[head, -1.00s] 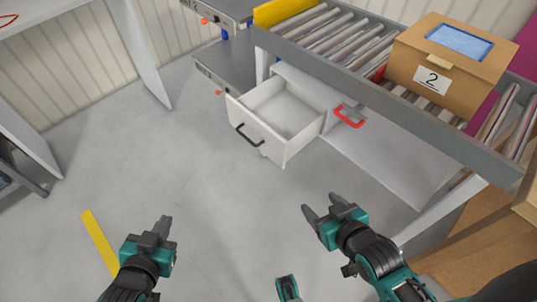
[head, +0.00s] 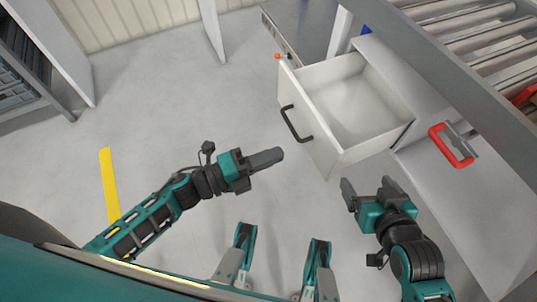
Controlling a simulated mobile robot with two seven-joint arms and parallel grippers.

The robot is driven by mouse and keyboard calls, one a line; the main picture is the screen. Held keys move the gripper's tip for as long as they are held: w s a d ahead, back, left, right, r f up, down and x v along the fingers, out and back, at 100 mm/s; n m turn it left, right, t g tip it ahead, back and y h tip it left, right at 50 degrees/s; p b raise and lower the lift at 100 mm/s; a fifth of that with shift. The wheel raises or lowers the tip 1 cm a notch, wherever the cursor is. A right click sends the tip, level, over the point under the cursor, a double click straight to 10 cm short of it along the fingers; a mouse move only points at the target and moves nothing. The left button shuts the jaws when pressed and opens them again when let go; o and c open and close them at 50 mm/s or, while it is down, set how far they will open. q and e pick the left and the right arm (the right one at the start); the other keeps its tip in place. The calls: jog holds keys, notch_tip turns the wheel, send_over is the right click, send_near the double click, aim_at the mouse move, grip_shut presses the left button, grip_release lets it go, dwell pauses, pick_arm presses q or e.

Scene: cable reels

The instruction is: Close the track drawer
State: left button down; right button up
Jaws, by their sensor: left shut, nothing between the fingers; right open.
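The track drawer (head: 329,150) is a white drawer under the roller conveyor, pulled well out and empty inside. Its dark handle (head: 296,123) is on the front panel, facing left. My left gripper (head: 279,154) is shut and empty, a short way below and left of the handle, apart from it in the picture. My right gripper (head: 368,186) is open and empty, just below the drawer's near front corner. I cannot tell whether it touches the drawer.
A red handle (head: 452,146) is on the white unit right of the drawer. The roller conveyor (head: 470,40) runs above at upper right. A grey cabinet (head: 300,28) stands behind the drawer. A yellow floor strip (head: 109,185) lies at left. The floor left of the drawer is clear.

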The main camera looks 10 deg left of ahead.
aim_at(326, 135)
pick_arm(q)
jog(key=b+x, duration=0.1)
jog(key=x, duration=0.9)
jog(key=shift+w+d, duration=0.15)
jog(key=shift+d, duration=0.05)
pick_arm(e)
jog(key=shift+f, duration=0.7)
jog(key=shift+w, duration=0.15)
